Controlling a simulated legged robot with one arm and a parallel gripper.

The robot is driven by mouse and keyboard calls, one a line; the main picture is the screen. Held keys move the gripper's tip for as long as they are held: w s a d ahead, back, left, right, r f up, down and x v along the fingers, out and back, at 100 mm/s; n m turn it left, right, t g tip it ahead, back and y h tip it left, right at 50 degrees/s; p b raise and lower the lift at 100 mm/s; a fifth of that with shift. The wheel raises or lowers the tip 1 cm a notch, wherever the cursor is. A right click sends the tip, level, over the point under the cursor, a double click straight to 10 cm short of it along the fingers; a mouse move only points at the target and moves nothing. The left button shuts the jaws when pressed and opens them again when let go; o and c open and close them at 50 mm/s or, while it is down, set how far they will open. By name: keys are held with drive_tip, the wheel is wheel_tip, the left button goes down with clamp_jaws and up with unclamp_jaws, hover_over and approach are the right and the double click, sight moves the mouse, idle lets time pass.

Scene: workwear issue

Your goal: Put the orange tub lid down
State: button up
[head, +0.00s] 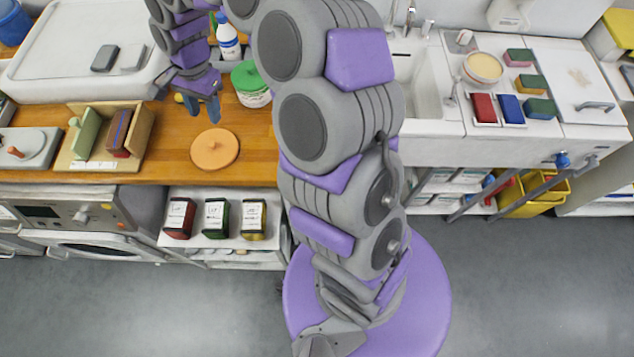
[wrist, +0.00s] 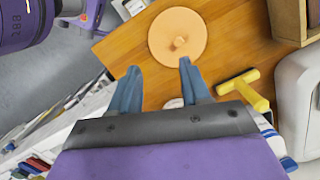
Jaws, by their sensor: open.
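The orange tub lid (head: 214,148) lies flat on the wooden counter (head: 175,168), with its knob facing up. It also shows in the wrist view (wrist: 178,38), just beyond the fingertips. My gripper (head: 204,112) has its blue fingers spread apart with nothing between them. In the head view it is just behind the lid, apart from it in the picture. The fingers also show in the wrist view (wrist: 158,68). The exact height of the fingers above the counter is hard to tell.
A green-lidded tub (head: 251,84) and a white bottle (head: 228,38) stand right of and behind the gripper. A yellow-handled tool (wrist: 243,90) lies by the gripper. Bare counter surrounds the lid.

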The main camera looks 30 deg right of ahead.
drive_tip(key=s+d+r+n, duration=0.2)
drive_tip(key=s+r+n, duration=0.15)
drive_tip(key=s, duration=0.45)
drive_tip(key=s+d+r+n, duration=0.2)
drive_tip(key=s+r+n, duration=0.15)
drive_tip(key=s, duration=0.45)
drive_tip(key=s+d+n, duration=0.2)
drive_tip(key=s+d, duration=0.1)
drive_tip(key=s, duration=0.6)
drive_tip(key=s+d+n+g+h, duration=0.1)
drive_tip(key=s+d, duration=0.2)
drive_tip(key=s, duration=0.6)
drive_tip(key=shift+s+n, duration=0.25)
drive_tip(key=shift+n, duration=0.15)
drive_tip(key=shift+a, duration=0.2)
drive_tip(key=shift+c, duration=0.4)
drive_tip(key=shift+d, duration=0.2)
